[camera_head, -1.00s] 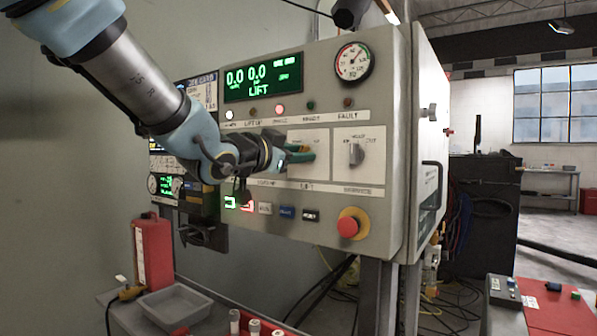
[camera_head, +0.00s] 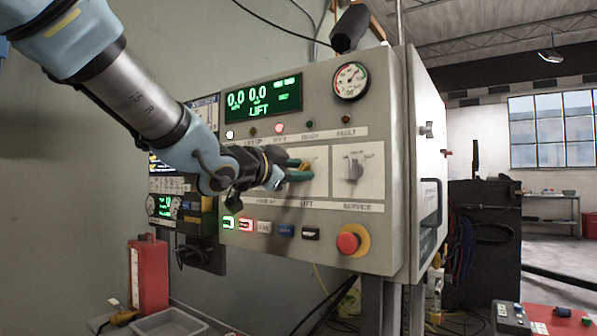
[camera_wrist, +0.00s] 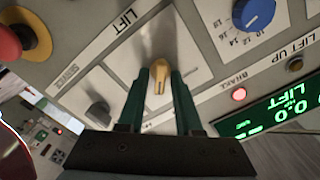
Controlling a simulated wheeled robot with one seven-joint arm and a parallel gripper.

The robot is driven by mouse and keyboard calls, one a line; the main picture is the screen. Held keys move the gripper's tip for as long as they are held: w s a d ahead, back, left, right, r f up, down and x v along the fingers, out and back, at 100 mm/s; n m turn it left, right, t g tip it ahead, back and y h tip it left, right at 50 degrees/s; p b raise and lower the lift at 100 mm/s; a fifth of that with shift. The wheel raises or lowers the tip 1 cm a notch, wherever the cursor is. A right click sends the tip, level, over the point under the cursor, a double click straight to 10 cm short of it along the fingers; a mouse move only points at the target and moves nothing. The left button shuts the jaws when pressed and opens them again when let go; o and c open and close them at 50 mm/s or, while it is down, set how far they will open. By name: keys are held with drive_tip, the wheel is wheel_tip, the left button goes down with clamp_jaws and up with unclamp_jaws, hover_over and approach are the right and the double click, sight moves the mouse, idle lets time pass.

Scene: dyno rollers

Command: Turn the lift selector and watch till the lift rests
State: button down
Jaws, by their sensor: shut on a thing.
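The lift selector (camera_wrist: 160,73) is a yellowish knob on a pale plate marked LIFT, seen between my fingers in the wrist view. My gripper (camera_wrist: 161,84) has green fingers, one on each side of the knob, and is shut on it. In the head view my gripper (camera_head: 298,170) is at the panel's middle and hides most of the knob. The green display (camera_head: 262,102) reads 0.0, 0.0 and LIFT. A red lamp (camera_wrist: 238,94) is lit beside the BRAKE label. The lift itself cannot be made out in these frames.
A grey service knob (camera_head: 354,169) is right of my gripper. A red emergency button (camera_head: 348,243) on a yellow ring is below it. A gauge (camera_head: 350,81) is at the top right. A blue dial (camera_wrist: 254,14) shows near the selector. A red box (camera_head: 148,274) stands lower left.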

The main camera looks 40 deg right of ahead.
drive_tip(key=c, duration=0.9)
unclamp_jaws()
drive_tip(key=shift+a, duration=0.1)
drive_tip(key=v, duration=1)
drive_tip(key=shift+s+a, duration=0.1)
drive_tip(key=shift+a, duration=0.2)
